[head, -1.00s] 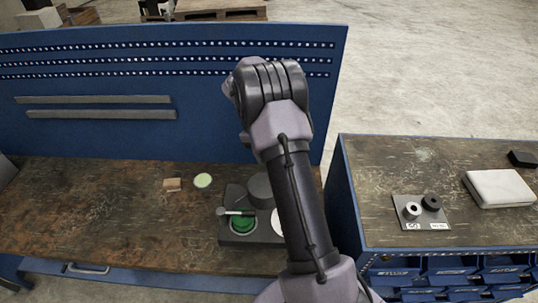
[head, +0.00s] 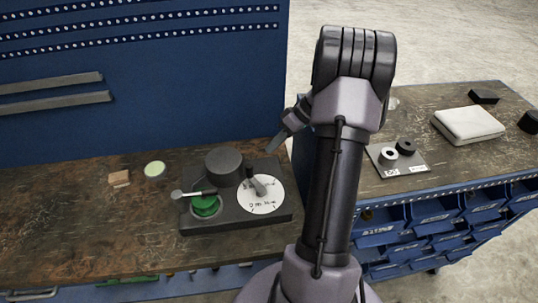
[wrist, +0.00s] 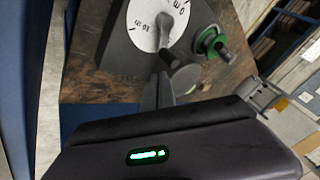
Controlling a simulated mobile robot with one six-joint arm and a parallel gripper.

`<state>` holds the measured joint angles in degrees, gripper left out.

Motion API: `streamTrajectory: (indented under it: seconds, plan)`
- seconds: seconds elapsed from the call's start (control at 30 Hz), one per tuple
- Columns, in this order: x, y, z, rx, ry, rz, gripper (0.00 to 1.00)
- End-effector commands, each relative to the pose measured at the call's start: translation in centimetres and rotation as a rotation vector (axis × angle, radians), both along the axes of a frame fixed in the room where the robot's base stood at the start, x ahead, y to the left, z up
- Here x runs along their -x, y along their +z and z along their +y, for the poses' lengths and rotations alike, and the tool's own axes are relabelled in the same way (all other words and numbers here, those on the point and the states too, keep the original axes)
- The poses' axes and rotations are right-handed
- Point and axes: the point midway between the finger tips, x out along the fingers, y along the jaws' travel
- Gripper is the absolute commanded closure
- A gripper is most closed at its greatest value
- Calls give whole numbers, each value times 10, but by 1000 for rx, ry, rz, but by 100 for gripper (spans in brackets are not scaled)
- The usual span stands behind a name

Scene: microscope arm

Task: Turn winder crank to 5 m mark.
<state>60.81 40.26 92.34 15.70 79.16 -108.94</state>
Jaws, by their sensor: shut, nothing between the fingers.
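The winder has a dark base (head: 235,222) with a white dial (head: 265,205), a dark drum (head: 222,167) and a green reel (head: 205,205). A grey arm with a dark knob crosses the dial; a lever (head: 193,194) with a rounded end crosses the reel. I cannot tell which is the crank, nor read the dial fully. My gripper (wrist: 160,90) is shut and empty, apart from the winder, appearing just below the dial (wrist: 150,20) in the wrist view. In the head view its tip (head: 280,143) shows behind and right of the winder, beside my arm; the rest is hidden.
A small wooden block (head: 119,178) and a pale green disc (head: 155,169) lie left of the winder. A blue perforated panel (head: 180,90) stands behind.

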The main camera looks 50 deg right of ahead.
Motion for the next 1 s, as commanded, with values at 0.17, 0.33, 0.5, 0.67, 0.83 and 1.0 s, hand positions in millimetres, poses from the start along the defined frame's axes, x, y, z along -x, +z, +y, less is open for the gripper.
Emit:
streamTrajectory:
  seconds: [0.17,0.33,0.5,0.67,0.83,1.0]
  plan:
    - [-15,-33,18,-2,3,3,100]
    - [-25,-53,29,-1,3,4,100]
    - [-29,-60,34,-2,2,4,100]
    - [-29,-60,34,-1,1,4,100]
    - [-31,-59,36,-1,23,4,100]
    - [-44,-55,52,-1,301,5,100]
